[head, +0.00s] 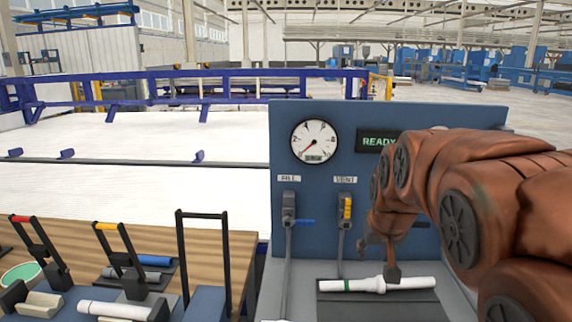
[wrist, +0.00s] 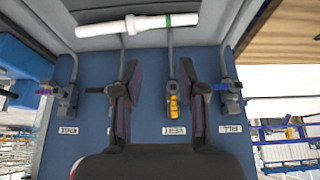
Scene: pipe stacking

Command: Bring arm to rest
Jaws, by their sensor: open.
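My gripper (head: 378,262) hangs above the front of the blue test panel, with its fingers pointing down. In the wrist view my gripper (wrist: 159,70) is open, with nothing between its two fingers. A white pipe with a green band (head: 350,286) lies flat on a dark mat (head: 415,305) on the grey bench. One finger overlaps the pipe in the head view. In the wrist view the white pipe (wrist: 110,29) lies beyond the fingertips, apart from them. My reddish-brown arm covers the panel's right side.
The blue panel (head: 300,240) carries a gauge (head: 314,142), a READY display (head: 377,141), a FILL valve (head: 289,215) and a yellow-handled VENT valve (head: 347,210). At left, a wooden table (head: 200,240) holds clamps, a black frame (head: 226,240) and another white pipe (head: 112,310).

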